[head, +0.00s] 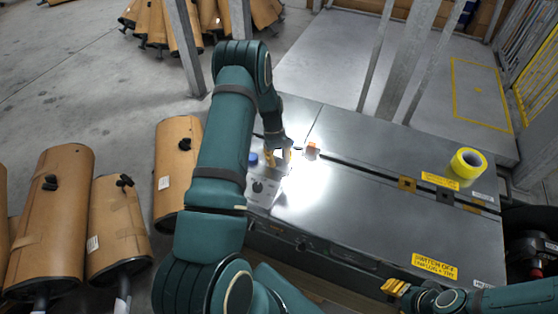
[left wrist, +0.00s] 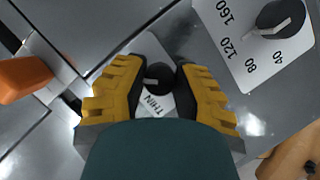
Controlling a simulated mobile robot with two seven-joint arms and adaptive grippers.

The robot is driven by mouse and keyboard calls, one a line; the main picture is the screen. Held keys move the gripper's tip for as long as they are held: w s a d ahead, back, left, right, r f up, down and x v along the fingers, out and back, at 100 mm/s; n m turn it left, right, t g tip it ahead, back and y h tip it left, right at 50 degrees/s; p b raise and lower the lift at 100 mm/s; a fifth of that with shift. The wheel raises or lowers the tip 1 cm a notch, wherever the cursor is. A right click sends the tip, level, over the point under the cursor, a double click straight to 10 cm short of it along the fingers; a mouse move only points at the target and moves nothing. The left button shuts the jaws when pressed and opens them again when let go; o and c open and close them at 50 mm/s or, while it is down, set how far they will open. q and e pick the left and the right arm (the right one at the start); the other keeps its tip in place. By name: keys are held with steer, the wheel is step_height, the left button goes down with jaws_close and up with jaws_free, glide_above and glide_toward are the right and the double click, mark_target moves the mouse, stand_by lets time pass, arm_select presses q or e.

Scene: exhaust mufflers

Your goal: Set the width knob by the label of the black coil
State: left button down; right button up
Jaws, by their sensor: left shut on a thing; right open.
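In the left wrist view, a black knob (left wrist: 160,78) with a pale pointer stands on a small plate (left wrist: 155,104) printed "THIN". My left gripper (left wrist: 161,72) has its yellow fingers on either side of this knob, shut on it. A second black knob (left wrist: 281,18) with a pale pointer sits on a white dial plate (left wrist: 242,50) marked 40, 80, 120 and 160. No width wording is readable. In the head view my left gripper (head: 278,156) is at the bench's left end. My right gripper (head: 395,287) is open at the bench's front edge. I cannot identify a black coil.
A yellow tape roll (head: 466,166) lies on the grey bench top (head: 370,210). An orange part (head: 312,150) stands near my left gripper and an orange handle (left wrist: 22,78) shows in the wrist view. Brown mufflers (head: 52,215) stand at the left.

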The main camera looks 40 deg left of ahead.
arm_select(q)
steer(key=shift+s+d+f, duration=0.15)
steer(key=c, duration=0.7)
jaws_free()
steer(key=shift+w+a+r, duration=0.2)
steer(key=shift+a+r, duration=0.1)
steer(key=shift+r, duration=0.25)
steer(key=v, duration=1.1)
steer(key=shift+f, duration=0.1)
